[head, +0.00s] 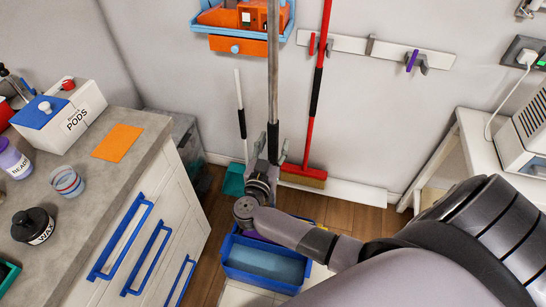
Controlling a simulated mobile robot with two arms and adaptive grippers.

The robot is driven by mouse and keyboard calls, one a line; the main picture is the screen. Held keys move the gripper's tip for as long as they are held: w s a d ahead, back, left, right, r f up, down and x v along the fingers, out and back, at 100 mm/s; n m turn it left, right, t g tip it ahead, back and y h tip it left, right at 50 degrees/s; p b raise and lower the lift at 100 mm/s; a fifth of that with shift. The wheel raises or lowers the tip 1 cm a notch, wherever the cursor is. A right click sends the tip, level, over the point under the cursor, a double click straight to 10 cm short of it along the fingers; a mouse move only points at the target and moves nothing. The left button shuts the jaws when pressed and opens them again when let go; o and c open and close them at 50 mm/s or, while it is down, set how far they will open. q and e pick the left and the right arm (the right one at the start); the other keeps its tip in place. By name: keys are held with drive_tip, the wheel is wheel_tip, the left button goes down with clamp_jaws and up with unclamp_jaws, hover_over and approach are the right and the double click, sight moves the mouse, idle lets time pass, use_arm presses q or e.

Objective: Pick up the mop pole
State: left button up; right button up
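The mop pole (273,70) is a grey metal shaft with a black lower section. It stands nearly upright and runs out of the top of the head view. My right gripper (271,148) is at the black section, with a finger showing on each side of it. The fingers look spread, and I see no clear contact with the pole. The gripper and wrist hide the pole's lower end, above a blue bucket (262,262) on the floor. My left gripper is not in view.
A red broom (318,85) leans on the wall just right of the pole. A thin white-and-black handle (241,110) with a teal head stands to the left. A blue wall shelf (238,30) is close behind the pole. A grey counter (95,180) bounds the left side.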

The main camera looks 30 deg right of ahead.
clamp_jaws()
idle(0.3)
drive_tip(key=shift+r, duration=0.1)
